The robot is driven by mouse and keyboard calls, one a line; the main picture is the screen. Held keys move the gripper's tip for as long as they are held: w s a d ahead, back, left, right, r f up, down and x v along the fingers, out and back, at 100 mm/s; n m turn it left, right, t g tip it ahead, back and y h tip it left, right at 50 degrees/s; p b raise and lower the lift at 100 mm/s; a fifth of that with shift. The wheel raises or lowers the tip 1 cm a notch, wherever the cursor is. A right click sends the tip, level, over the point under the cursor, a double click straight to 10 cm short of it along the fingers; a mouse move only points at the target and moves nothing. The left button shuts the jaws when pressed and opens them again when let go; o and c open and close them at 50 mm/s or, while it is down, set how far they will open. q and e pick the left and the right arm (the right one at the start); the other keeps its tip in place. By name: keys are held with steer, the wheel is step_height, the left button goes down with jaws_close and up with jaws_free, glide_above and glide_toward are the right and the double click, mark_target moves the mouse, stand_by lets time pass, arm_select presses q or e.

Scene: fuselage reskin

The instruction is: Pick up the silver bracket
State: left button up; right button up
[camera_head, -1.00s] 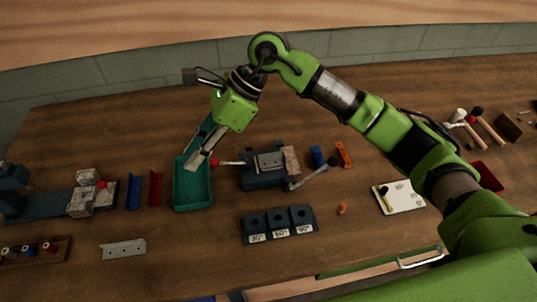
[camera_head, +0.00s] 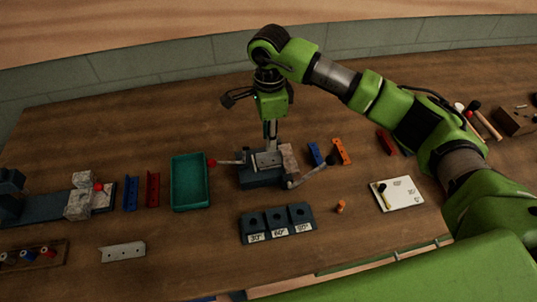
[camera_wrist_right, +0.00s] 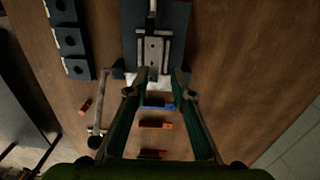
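A silver plate with holes (camera_wrist_right: 152,50) lies in the dark blue vise (camera_wrist_right: 126,22), between its jaws. In the head view the vise (camera_head: 262,182) stands at mid-table with the plate (camera_head: 268,160) on it. Another flat silver bracket (camera_head: 123,251) with small holes lies on the bare table at the lower left. My right gripper (camera_head: 270,142) points down just behind or above the vise. In the wrist view its two fingers (camera_wrist_right: 158,80) are apart with nothing between them, near the vise's end. My left gripper is not in view.
A teal tray (camera_head: 175,207) stands left of the vise, and red (camera_head: 153,188) and blue (camera_head: 131,192) brackets lie beyond it. The dark angle blocks (camera_head: 277,222) are in front. Blue (camera_head: 315,154) and orange (camera_head: 341,151) pieces lie right of the vise handle.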

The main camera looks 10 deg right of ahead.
mark_target(269, 159)
steer(key=shift+f+p, duration=0.3)
steer(key=shift+f, duration=0.05)
steer(key=f+p, duration=0.2)
steer(key=f, duration=0.1)
steer(key=shift+d+f, duration=0.2)
steer(key=shift+f, duration=0.6)
jaws_close()
steer(key=shift+w, duration=0.1)
